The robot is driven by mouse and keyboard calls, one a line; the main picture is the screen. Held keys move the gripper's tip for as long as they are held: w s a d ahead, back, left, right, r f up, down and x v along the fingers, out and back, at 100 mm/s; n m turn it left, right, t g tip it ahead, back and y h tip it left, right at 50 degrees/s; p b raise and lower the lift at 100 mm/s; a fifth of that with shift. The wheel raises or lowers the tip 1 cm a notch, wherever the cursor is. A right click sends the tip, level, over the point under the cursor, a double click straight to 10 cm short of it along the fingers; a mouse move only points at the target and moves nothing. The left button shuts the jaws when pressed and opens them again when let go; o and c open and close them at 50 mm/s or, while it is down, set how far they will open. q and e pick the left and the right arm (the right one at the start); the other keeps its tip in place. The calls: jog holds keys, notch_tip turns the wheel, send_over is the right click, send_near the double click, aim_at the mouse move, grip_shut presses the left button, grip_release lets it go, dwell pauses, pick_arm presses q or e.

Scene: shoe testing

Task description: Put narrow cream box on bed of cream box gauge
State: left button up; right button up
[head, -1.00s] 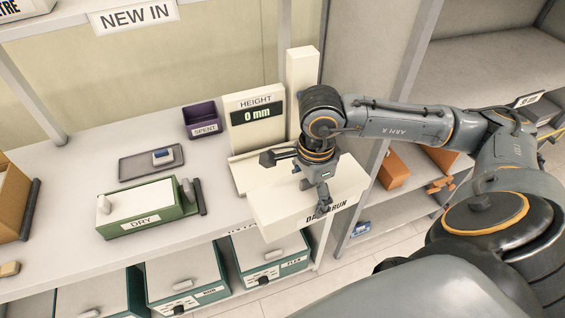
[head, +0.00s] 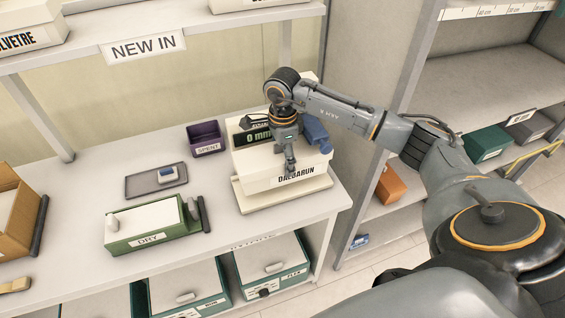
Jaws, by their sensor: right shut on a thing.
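The narrow cream box (head: 254,183), lettered along its lower front edge, is held by my right gripper (head: 290,170). The gripper is shut on it from above. The cream box gauge has a wide base bed (head: 275,203), which shows below and in front of the box. The box is over the bed; I cannot tell whether it touches it. The gauge's dark display (head: 258,136) is partly hidden by my arm and the box, with a 0 mm reading in part visible. My left gripper is not in view.
A purple SPENT bin (head: 205,141) stands left of the gauge. A grey tray (head: 140,187) and a green DRY block (head: 150,238) lie farther left. The shelf's front right corner is close to the gauge. Green-fronted boxes (head: 272,265) stand below.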

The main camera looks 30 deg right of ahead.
jog(key=shift+f+p, duration=0.75)
jog(key=shift+f, duration=1.1)
jog(key=o, duration=1.4)
jog(key=shift+c, duration=0.2)
jog(key=shift+r, duration=0.2)
jog(key=shift+w+r, duration=0.1)
jog(key=shift+r, duration=0.15)
notch_tip(320, 180, up, 12)
jog(key=b, duration=0.3)
jog(key=shift+f, duration=0.25)
